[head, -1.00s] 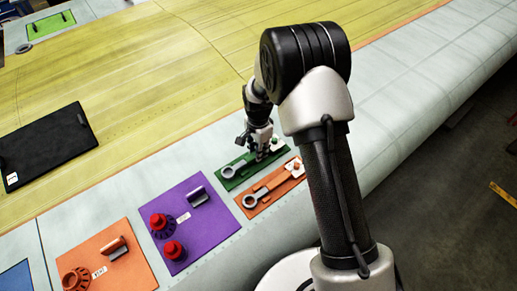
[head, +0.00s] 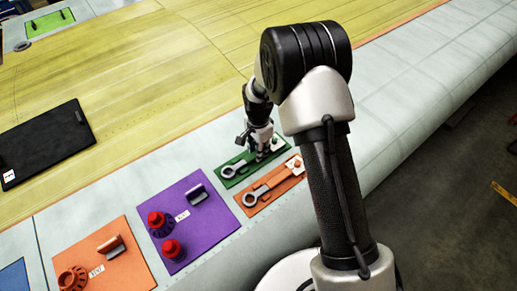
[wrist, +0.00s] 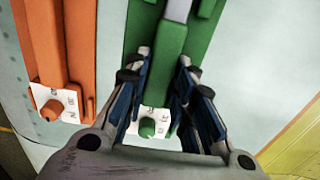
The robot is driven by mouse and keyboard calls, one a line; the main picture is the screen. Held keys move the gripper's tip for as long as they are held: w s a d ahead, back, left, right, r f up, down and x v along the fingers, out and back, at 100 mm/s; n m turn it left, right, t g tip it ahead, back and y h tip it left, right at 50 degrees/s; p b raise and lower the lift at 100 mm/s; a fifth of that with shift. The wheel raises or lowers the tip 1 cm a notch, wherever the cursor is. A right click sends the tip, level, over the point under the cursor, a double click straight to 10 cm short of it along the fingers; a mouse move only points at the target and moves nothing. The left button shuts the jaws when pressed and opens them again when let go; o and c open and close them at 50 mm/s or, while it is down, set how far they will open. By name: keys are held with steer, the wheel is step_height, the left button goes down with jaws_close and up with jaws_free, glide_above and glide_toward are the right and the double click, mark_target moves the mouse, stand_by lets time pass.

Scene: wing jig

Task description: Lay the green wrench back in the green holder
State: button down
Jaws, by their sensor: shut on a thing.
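The green wrench (head: 233,171) has a grey ring end at the left and a green handle (wrist: 166,55) in the wrist view. It lies lengthwise along the green holder (head: 227,184), low over or in its channel; I cannot tell whether it fully rests there. The holder's raised green sides (wrist: 207,30) show beside the handle in the wrist view. My gripper (head: 262,157) is shut on the handle, a finger on each side (wrist: 163,75). The far handle end is partly hidden by my gripper in the head view.
An orange holder (head: 250,211) with a similar wrench lies close beside the green one. A purple board (head: 205,232) and an orange board (head: 130,272) with knobs lie to the left. A black tablet (head: 50,143) lies farther off. The pale surface right of the holders is clear.

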steer(key=shift+r, duration=0.1)
steer(key=c, duration=1.3)
jaws_free()
step_height(320, 180, up, 12)
